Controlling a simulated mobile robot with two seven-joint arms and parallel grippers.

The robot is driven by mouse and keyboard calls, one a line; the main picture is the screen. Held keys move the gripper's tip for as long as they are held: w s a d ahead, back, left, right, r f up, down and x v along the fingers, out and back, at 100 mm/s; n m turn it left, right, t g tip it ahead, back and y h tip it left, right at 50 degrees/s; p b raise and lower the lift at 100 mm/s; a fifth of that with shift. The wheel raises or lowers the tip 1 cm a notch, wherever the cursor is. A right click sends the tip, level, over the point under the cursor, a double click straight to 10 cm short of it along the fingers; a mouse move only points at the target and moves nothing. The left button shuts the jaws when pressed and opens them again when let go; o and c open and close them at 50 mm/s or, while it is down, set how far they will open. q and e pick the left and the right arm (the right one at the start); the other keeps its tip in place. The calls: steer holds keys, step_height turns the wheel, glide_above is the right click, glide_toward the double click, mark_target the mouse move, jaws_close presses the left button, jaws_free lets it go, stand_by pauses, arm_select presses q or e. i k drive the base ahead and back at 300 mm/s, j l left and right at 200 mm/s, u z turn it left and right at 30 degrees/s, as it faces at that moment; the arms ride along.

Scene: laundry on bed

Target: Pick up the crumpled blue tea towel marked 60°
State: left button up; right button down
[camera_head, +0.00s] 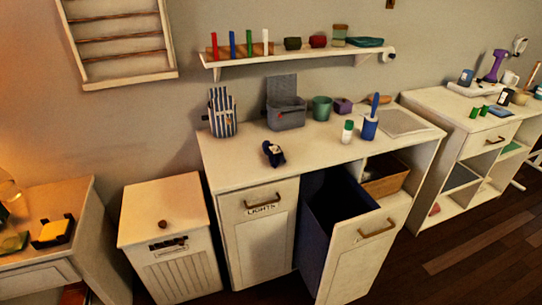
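A small crumpled dark blue cloth (273,153) with a white patch lies on top of the white cabinet (235,170), near its front edge. The marking on the patch is too small to read. It looks like the blue tea towel. Neither of my grippers is in view, and nothing touches the cloth.
Below it, a pull-out door (358,262) stands open with a dark blue bin (336,207) inside. Behind the cloth stand a striped holder (222,115) and grey box (287,117). A white bottle (347,132) and blue-handled brush (370,123) stand right.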

mark_target(276, 155)
steer(key=i+l+z, duration=0.15)
steer(key=i+l, duration=0.4)
steer(key=i+l+z, duration=0.2)
steer(key=i+l, duration=0.25)
steer(key=i, duration=0.25)
